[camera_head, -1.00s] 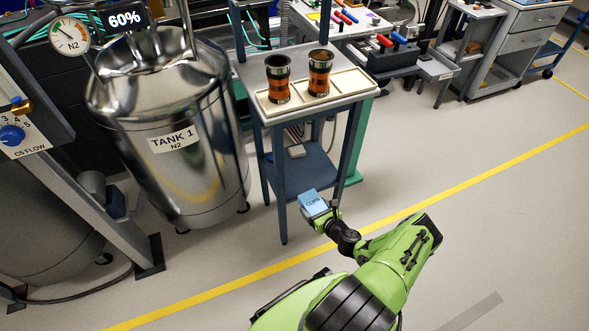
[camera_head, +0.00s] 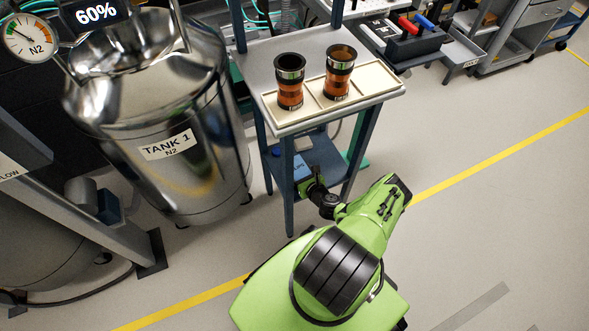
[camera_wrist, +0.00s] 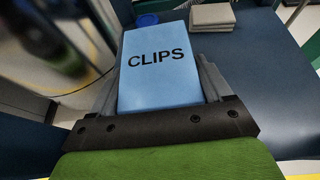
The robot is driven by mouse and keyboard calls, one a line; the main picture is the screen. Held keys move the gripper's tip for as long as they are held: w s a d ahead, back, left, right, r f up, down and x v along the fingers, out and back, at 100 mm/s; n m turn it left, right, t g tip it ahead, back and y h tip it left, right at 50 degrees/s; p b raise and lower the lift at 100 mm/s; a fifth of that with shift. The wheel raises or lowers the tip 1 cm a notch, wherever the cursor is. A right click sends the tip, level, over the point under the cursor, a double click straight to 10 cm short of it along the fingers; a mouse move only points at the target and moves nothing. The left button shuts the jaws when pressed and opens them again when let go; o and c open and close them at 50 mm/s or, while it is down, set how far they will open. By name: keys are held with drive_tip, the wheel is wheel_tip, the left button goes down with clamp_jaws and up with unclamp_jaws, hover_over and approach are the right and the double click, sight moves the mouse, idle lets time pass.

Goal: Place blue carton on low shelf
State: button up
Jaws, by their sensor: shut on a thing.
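The blue carton (camera_wrist: 158,68), marked CLIPS, is held between the fingers of my gripper (camera_wrist: 160,85) in the wrist view. The carton is over the shelf's front left part. I cannot tell whether it touches the shelf.
A blue round thing (camera_wrist: 147,20) and a grey-beige box (camera_wrist: 212,17) are farther back on the shelf. Two orange-and-black cylinders (camera_head: 290,82) stand in a cream tray (camera_head: 375,80) on the upper top. A steel tank (camera_head: 190,130) stands to the left. The shelf's right side is clear.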

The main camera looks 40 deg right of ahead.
wheel_tip(320, 180, down, 2)
drive_tip(key=shift+s, duration=0.15)
drive_tip(key=shift+r, duration=0.25)
drive_tip(key=shift+f, duration=0.15)
drive_tip(key=o, duration=1)
drive_tip(key=p+v, duration=0.4)
drive_tip(key=v, duration=0.8)
